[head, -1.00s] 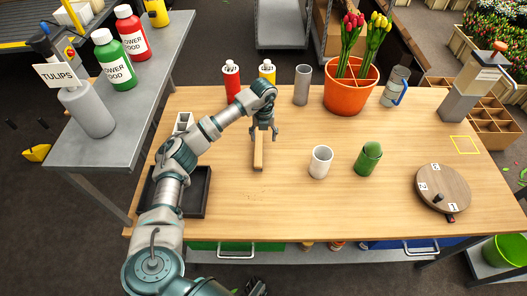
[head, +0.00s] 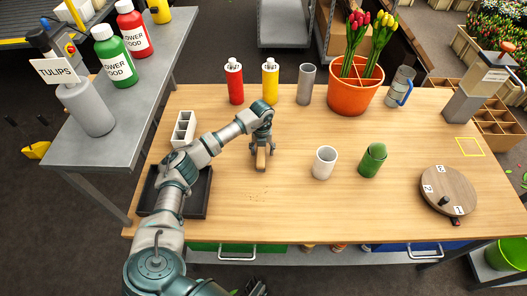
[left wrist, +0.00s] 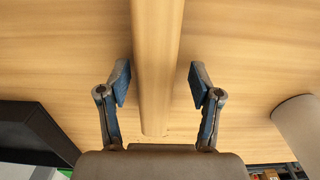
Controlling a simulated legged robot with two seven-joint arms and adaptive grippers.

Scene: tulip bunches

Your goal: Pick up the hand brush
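The hand brush shows as a light wooden handle (head: 261,160) on the table, left of the white cup. Its upper part in the head view is hidden by my left gripper (head: 262,146), and I see no bristles. In the left wrist view the handle (left wrist: 156,65) runs down the middle between the two blue-padded fingers of my left gripper (left wrist: 160,85). The fingers are open, with a gap on each side of the handle.
A black tray (head: 197,211) and a white divided holder (head: 182,131) lie left. A white cup (head: 325,162) and green cup (head: 373,160) stand right of the brush. Red (head: 235,85) and yellow (head: 270,85) bottles stand behind.

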